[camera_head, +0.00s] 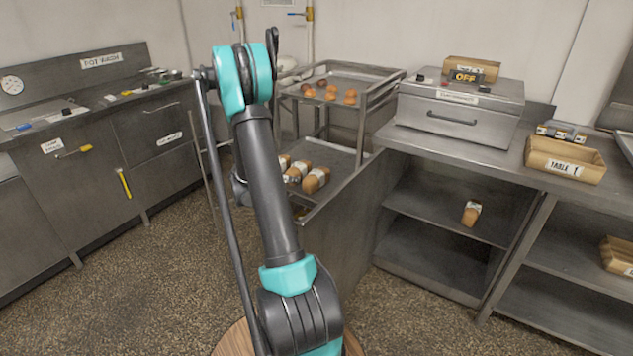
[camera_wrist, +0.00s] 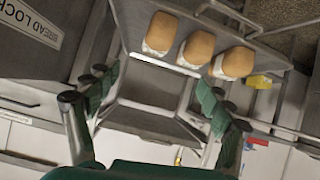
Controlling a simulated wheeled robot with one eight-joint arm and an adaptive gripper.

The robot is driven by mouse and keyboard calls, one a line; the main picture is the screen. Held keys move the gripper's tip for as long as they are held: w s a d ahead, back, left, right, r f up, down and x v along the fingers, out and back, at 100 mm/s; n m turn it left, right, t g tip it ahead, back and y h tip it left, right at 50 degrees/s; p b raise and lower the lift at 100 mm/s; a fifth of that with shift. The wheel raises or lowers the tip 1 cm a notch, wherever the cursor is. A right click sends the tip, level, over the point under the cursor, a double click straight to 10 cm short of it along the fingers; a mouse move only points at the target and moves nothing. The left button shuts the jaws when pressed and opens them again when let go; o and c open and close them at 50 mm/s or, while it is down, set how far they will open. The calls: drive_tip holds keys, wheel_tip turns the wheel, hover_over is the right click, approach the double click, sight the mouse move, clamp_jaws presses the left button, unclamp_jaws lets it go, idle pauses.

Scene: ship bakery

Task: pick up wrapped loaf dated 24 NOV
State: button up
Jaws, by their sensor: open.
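Three wrapped loaves sit in a row on a tray of the metal rack (camera_head: 345,157): a left loaf (camera_head: 284,163), a middle loaf (camera_head: 297,172) and a right loaf (camera_head: 316,180). Three loaves with pale bands also show at the top of the wrist view: one (camera_wrist: 161,32), another (camera_wrist: 197,48) and a third (camera_wrist: 235,63). Another wrapped loaf (camera_head: 471,213) lies on a shelf under the right counter. No date is readable on any of them. My gripper (camera_wrist: 155,108) is open and empty, apart from the loaves; the arm hides it in the head view.
Round buns (camera_head: 331,92) lie on the rack's upper tray. A steel box (camera_head: 460,108) and a TABLE 1 crate (camera_head: 565,160) stand on the right counter. A BREAD LOCKER sign (camera_wrist: 30,22) shows at left in the wrist view. The floor (camera_head: 150,270) at left is clear.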

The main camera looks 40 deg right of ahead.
drive_tip(key=m+h, duration=0.2)
approach(317, 176)
drive_tip(key=x, duration=0.4)
drive_tip(key=w+x, duration=0.1)
drive_tip(key=x, duration=0.3)
drive_tip(key=a+x, duration=0.1)
drive_tip(key=x, duration=0.3)
drive_tip(key=shift+w+d+f, duration=0.3)
drive_tip(key=shift+w+f, duration=0.1)
drive_tip(key=shift+f, duration=0.05)
drive_tip(key=c, duration=1.3)
drive_tip(key=shift+c, duration=0.5)
drive_tip(key=shift+r, duration=0.1)
